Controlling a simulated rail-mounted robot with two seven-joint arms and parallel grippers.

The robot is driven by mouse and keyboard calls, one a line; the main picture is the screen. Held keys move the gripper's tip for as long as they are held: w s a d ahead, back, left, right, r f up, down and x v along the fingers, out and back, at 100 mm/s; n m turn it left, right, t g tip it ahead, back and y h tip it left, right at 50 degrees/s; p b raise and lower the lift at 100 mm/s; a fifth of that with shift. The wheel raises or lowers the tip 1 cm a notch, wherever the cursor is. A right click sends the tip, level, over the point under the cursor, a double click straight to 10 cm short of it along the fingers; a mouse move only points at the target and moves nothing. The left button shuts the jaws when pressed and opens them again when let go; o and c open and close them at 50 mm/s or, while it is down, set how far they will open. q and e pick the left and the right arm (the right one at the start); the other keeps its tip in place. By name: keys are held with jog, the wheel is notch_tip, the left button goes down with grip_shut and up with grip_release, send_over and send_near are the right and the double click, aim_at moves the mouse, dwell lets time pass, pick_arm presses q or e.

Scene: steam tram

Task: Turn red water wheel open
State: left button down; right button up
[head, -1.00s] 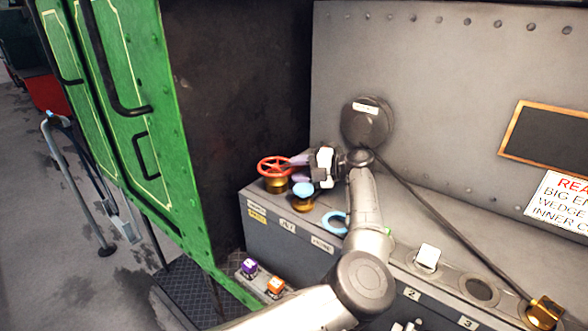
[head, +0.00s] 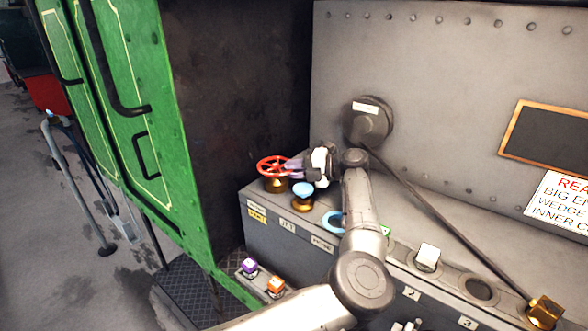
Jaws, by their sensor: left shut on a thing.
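The red water wheel (head: 270,167) sits on a brass base (head: 276,185) at the far left end of the grey console. My left gripper (head: 294,167) reaches it from the right, and its fingers are shut on the right side of the rim. The wheel lies roughly level, and its left side is uncovered. My left arm runs up from the bottom of the view and over the console. My right gripper is not in view.
A light blue knob (head: 303,189) on a brass base stands just right of the wheel. A blue ring (head: 334,223) lies partly behind my arm. A white block (head: 427,256) and a brass block (head: 545,311) are further right. A green panel (head: 165,130) stands at left.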

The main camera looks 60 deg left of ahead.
pick_arm(q)
jog(key=shift+w+a+f+n+g+h+b, duration=0.15)
jog(key=shift+a+n+g+h+b, duration=0.1)
jog(key=shift+n+g+h+b, duration=0.2)
jog(key=shift+w+a+n+g+h+b, duration=0.15)
jog(key=shift+n+g+h+b, duration=0.1)
jog(key=shift+n+g+h, duration=0.35)
jog(key=shift+w+a+n+g+h+b, duration=0.15)
jog(key=shift+n+g+h+b, duration=0.15)
jog(key=shift+h, duration=0.35)
jog(key=c, duration=1.2)
grip_release()
jog(key=shift+o, duration=0.2)
jog(key=shift+r, duration=0.2)
